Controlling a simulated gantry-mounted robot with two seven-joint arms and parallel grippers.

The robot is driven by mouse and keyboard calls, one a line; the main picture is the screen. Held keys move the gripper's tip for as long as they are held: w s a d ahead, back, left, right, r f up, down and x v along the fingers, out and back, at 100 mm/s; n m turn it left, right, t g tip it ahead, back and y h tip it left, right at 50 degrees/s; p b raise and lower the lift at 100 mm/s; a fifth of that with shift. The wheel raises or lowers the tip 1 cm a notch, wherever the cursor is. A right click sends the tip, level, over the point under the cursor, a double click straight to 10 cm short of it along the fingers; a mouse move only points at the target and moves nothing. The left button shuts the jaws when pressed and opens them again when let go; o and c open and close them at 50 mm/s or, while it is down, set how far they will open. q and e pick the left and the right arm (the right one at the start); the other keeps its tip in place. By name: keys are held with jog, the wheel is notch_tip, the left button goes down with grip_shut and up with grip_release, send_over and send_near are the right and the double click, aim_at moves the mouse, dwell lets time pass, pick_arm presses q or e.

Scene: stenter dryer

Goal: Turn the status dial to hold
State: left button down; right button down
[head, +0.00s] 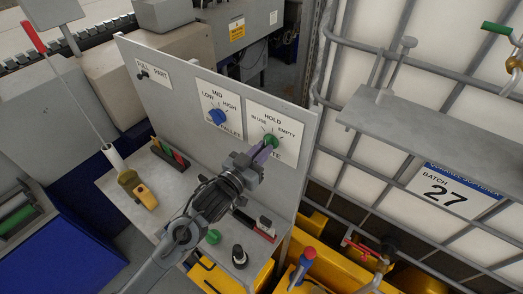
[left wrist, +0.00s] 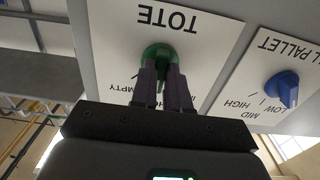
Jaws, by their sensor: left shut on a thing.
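The status dial is a green knob (head: 270,141) on a white plate (head: 288,121) marked IN USE, HOLD and EMPTY, on the upright grey panel. My left gripper (head: 262,153) is at this knob, its fingers shut around it. In the left wrist view the green knob (left wrist: 158,52) sits between the two dark fingers (left wrist: 160,80), with the word TOTE upside down beyond it. The fingers hide part of the knob, so I cannot tell which mark it points to. My right gripper is not in view.
A blue knob (head: 217,116) with LOW, MID and HIGH marks sits left of the green one. Below, the grey shelf holds a yellow tool (head: 145,196), a green button (head: 213,237) and a black knob (head: 239,256). A caged tote with a BATCH 27 label (head: 451,190) stands right.

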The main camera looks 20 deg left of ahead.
pick_arm(q)
jog(key=c, duration=1.1)
grip_release()
jog(key=shift+b+v, duration=1.35)
jog(key=shift+v, duration=4.05)
